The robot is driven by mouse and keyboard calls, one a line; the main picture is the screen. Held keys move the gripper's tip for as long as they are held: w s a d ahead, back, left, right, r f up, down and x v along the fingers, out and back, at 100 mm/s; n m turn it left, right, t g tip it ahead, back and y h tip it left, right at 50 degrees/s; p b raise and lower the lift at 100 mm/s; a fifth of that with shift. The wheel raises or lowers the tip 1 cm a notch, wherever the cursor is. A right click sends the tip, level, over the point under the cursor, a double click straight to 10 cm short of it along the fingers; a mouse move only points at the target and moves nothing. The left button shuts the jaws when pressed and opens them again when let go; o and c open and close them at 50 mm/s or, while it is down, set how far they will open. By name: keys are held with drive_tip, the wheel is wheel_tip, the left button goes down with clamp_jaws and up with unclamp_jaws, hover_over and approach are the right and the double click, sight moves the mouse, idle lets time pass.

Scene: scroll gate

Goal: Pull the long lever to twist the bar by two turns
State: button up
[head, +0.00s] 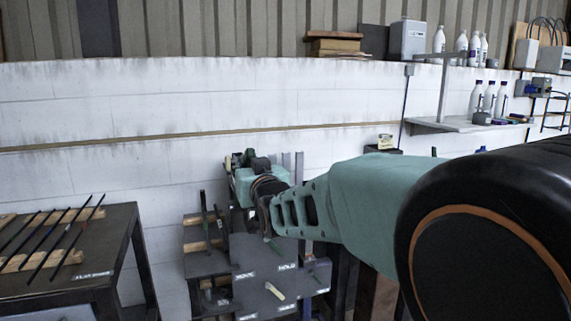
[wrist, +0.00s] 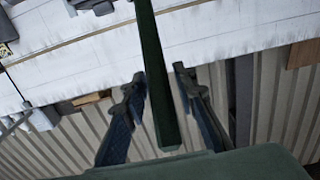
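In the wrist view a long dark green bar (wrist: 158,75), which looks like the lever, runs from the top edge down between the two fingers of my gripper (wrist: 159,82). The fingers are apart, with a visible gap on each side of the bar, so my gripper is open around it. In the head view my teal arm reaches to the machine area at the center. The twisting machine's parts are crowded there, and my arm covers much of them. The bar to be twisted cannot be made out clearly.
A dark table (head: 120,225) with several thin rods on wooden blocks stands at left. A labeled dark panel (head: 258,270) stands below my arm's end. A wall shelf (head: 470,124) with bottles is at right. The white wall is close behind.

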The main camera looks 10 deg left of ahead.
clamp_jaws()
drive_tip(key=shift+r, duration=0.1)
